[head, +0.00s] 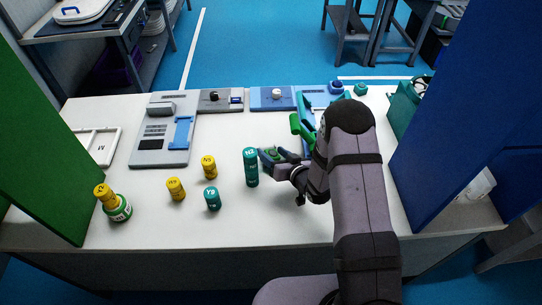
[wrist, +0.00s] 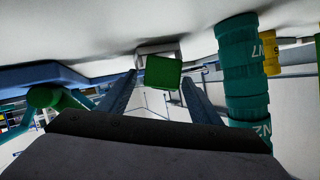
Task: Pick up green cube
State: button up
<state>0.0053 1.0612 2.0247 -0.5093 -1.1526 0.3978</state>
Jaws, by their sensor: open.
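The green cube (wrist: 163,72) shows in the wrist view between the tips of my gripper's two fingers. My gripper (wrist: 160,84) is open, with a finger on each side of the cube; I cannot tell whether either touches it. In the head view my gripper (head: 273,155) is low over the right middle of the white table, and a small green patch shows at its fingers. I cannot make out the cube clearly there.
A teal cylinder stack (head: 250,167) stands close beside my gripper; it also shows in the wrist view (wrist: 243,75). Several yellow and teal cylinders stand farther left. Grey and blue devices (head: 165,130) line the back. A green panel (head: 35,130) and blue panel (head: 465,120) flank the table.

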aim_at(273, 153)
jog(key=c, duration=1.3)
jog(key=shift+r, duration=0.25)
jog(key=shift+r+b, duration=0.9)
jog(key=shift+r, duration=3.85)
